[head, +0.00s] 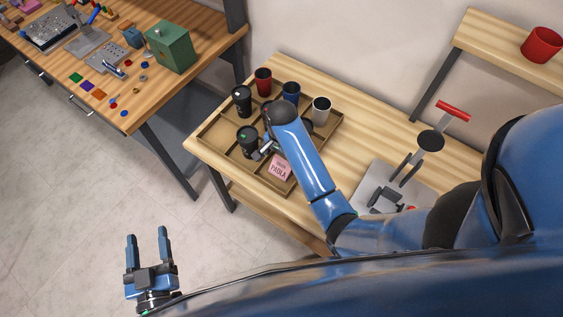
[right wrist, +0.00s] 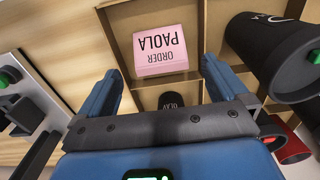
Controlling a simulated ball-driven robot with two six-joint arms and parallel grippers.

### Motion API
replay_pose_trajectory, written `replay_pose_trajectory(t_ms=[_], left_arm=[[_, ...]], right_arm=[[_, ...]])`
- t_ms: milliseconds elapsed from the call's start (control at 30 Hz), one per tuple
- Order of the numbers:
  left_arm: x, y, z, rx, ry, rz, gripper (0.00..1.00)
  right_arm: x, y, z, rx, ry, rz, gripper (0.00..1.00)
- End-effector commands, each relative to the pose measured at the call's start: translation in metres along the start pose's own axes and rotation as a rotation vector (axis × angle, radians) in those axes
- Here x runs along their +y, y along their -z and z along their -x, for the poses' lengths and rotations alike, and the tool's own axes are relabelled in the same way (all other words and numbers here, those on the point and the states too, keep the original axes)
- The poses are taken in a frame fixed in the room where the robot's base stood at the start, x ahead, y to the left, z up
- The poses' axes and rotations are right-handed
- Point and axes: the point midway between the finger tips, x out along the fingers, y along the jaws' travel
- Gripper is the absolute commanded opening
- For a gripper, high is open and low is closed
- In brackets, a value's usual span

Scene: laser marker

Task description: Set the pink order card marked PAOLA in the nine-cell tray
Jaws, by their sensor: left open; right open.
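The pink order card (head: 280,168) reading PAOLA sits in a front cell of the nine-cell wooden tray (head: 215,133) on the table. It also shows upside down in the right wrist view (right wrist: 160,50), inside a cell with walls around it. My right gripper (right wrist: 160,80) is open and empty. It hangs over the tray beside the card, its fingers apart from it. In the head view my right arm hides part of the tray. My left gripper (head: 149,243) is open and empty over the floor at the lower left, away from the table.
Black cups (head: 248,141), a red cup (head: 263,80), a blue cup (head: 291,92) and a white cup (head: 321,109) stand in other cells. A press with a red handle (head: 453,111) stands right. A workbench with a green box (head: 171,46) is at the upper left.

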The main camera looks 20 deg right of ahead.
Motion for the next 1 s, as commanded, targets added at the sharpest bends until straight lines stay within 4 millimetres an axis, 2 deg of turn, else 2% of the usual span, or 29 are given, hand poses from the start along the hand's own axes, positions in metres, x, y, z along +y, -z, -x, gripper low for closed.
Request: replay_pose_trajectory(t_ms=[200,267,533,667,767,1000], left_arm=[[0.0,-0.005,0.0,0.0,0.0,0.0,0.61],[0.0,0.006,0.0,-0.001,0.0,0.0,0.61],[0.0,0.017,0.0,0.0,0.0,0.0,0.61],[0.0,0.017,0.0,0.0,0.0,0.0,0.61],[0.0,0.016,0.0,0.0,0.0,0.0,0.61],[0.0,0.016,0.0,0.0,0.0,0.0,0.61]], right_arm=[[-0.001,0.001,0.04,0.002,0.004,0.0,1.0],[0.0,0.0,0.051,0.0,0.001,0.0,1.0],[0.0,0.0,0.064,0.0,0.0,0.0,1.0],[0.001,0.0,0.061,0.004,0.007,0.004,1.0],[0.004,0.001,0.052,0.02,0.036,0.025,1.0],[0.026,0.002,0.009,0.164,0.235,0.17,1.0]])
